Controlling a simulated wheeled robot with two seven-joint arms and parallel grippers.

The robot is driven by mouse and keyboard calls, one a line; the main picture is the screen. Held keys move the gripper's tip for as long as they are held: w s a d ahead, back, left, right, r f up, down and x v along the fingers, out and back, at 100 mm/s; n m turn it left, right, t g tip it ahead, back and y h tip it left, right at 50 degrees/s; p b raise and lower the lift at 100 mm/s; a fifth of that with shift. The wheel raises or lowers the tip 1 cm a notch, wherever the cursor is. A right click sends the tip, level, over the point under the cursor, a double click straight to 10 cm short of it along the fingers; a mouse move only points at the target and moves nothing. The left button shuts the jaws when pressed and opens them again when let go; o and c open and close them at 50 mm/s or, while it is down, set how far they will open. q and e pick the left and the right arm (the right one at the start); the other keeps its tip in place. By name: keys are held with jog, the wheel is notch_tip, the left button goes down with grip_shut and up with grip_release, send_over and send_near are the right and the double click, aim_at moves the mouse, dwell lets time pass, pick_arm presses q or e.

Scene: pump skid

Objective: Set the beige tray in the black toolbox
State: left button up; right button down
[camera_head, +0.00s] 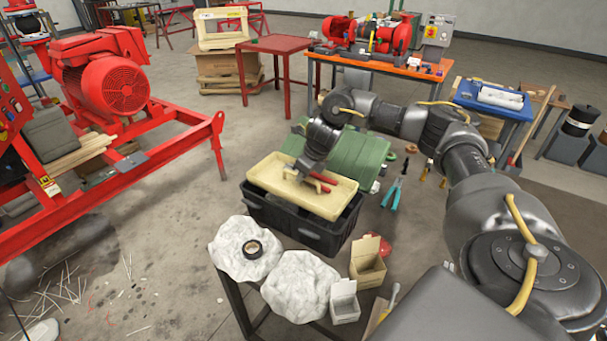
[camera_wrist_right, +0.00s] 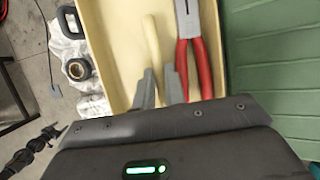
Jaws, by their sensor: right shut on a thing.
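The beige tray (camera_head: 262,181) is over the mouth of the black toolbox (camera_head: 322,240) in the head view. A dark gap shows between the tray's near side and the toolbox rim; I cannot tell whether the tray touches the toolbox. The tray fills the middle of the right wrist view (camera_wrist_right: 113,45), with red-handled pliers (camera_wrist_right: 203,60) lying in it. My right gripper (camera_wrist_right: 162,85) reaches down into the tray, its fingers shut on a cream bar that looks like the tray's handle. In the head view its tips (camera_head: 299,178) are partly hidden. My left gripper is not in view.
A green ribbed case (camera_head: 358,158) stands close behind and right of the toolbox. Teal-handled pliers (camera_head: 393,194) lie right.

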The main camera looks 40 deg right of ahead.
aim_at(305, 188)
jog(key=shift+f+b, duration=2.45)
jog(key=shift+f, duration=0.95)
jog(key=shift+r, duration=0.1)
jog(key=c, duration=1.4)
grip_release()
jog(key=shift+o, duration=0.2)
jog(key=shift+s+r, duration=0.2)
jog(key=shift+r, duration=0.15)
jog(key=v, duration=0.9)
jog(key=shift+r, duration=0.15)
jog(key=shift+s+r, duration=0.2)
jog(key=shift+r, duration=0.1)
